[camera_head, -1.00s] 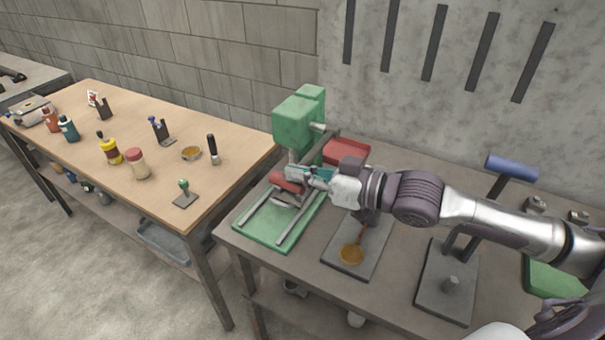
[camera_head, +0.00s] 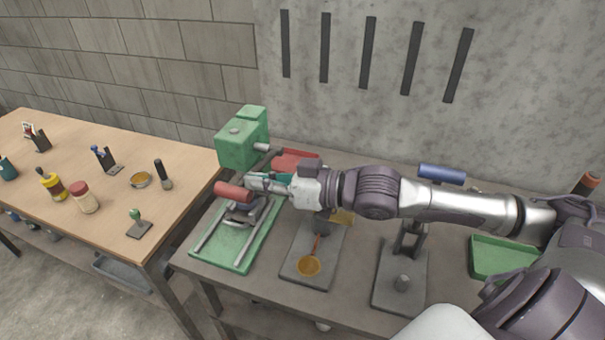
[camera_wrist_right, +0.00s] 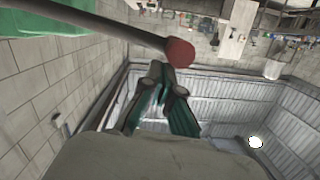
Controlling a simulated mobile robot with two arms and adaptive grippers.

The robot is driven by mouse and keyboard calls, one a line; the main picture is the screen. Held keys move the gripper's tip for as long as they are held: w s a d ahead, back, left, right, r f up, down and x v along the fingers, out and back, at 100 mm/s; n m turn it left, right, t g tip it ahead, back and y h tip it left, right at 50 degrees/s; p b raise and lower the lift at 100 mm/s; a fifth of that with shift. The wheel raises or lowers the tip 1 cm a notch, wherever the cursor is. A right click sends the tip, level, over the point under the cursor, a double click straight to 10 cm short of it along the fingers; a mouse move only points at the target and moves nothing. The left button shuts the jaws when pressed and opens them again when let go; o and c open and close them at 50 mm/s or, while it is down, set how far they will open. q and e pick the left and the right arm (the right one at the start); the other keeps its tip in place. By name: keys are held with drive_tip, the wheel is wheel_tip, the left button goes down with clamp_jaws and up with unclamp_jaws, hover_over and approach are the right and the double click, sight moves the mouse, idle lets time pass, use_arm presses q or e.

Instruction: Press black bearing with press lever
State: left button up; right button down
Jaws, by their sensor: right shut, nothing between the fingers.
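The green press (camera_head: 240,145) stands at the back left of the grey workbench, above a green base with two rails (camera_head: 240,245). Its lever has a red handle (camera_head: 233,191), which hangs in front of the press. The lever's grey rod and red end (camera_wrist_right: 180,52) also show in the right wrist view. My right gripper (camera_head: 262,181) is shut and empty, right beside the red handle; in its wrist view the fingers (camera_wrist_right: 167,82) lie just below the red end. Contact cannot be told. I cannot make out the black bearing. My left gripper is out of view.
A plate with an orange-handled tool (camera_head: 309,264) and a blue-handled stand (camera_head: 442,173) are to the right; my arm crosses above them. A wooden table (camera_head: 110,190) with bottles stands left.

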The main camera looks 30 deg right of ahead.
use_arm(q)
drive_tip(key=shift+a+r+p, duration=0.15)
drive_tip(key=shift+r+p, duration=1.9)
drive_tip(key=shift+p, duration=0.35)
use_arm(e)
drive_tip(key=r+v, duration=0.1)
drive_tip(key=v, duration=0.6)
drive_tip(key=shift+s+r, duration=0.2)
drive_tip(key=shift+s, duration=0.1)
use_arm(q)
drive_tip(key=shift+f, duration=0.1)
use_arm(e)
drive_tip(key=shift+d, duration=0.1)
